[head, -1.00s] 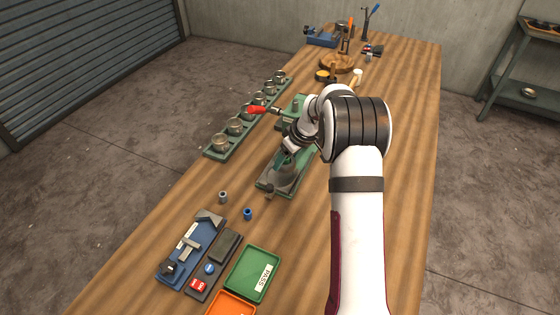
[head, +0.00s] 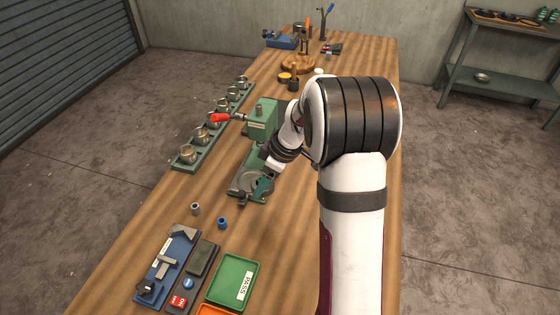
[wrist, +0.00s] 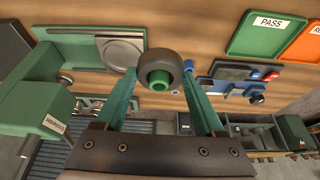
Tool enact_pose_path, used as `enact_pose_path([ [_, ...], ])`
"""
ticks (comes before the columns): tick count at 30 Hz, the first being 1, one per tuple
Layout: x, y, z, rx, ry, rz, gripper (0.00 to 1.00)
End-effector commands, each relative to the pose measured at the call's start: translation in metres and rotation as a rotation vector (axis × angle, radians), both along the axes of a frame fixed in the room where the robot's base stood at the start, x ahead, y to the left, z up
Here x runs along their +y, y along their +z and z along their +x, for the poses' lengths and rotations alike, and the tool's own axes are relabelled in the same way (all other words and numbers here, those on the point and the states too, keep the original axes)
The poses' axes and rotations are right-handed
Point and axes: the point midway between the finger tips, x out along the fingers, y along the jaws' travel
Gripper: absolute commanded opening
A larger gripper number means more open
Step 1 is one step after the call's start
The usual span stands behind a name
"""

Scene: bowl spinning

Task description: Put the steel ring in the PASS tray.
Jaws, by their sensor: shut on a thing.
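My gripper (wrist: 160,76) has two teal fingers closed on the sides of a dark grey ring (wrist: 145,70), taken as the steel ring. Green shows in the ring's hole. In the head view my gripper (head: 262,188) is over the near end of the green machine's base, by its round grey disc (head: 256,177); the ring is too small to make out there. The green PASS tray (head: 229,271) lies at the near end of the bench, with a white label. It also shows at the top right of the wrist view (wrist: 258,42).
An orange tray (head: 216,310) adjoins the PASS tray. A blue gauge stand (head: 168,262), a box with red and blue buttons (head: 186,292), a grey cylinder (head: 195,208) and a blue one (head: 222,223) are nearby. A rack of cups (head: 199,140) runs along the left edge.

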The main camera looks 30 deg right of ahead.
Motion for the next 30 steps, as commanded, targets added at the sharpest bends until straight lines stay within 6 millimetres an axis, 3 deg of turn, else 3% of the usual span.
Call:
enact_pose_path([
  [9, 0.097, -0.02, -0.069, 0.002, 0.414, 0.003, 0.0],
  [15, 0.134, -0.029, -0.113, -0.003, 0.616, 0.007, 0.0],
  [23, 0.151, -0.035, -0.136, -0.007, 0.718, 0.011, 0.0],
  [30, 0.151, -0.067, -0.137, -0.003, 0.717, 0.014, 0.0],
])
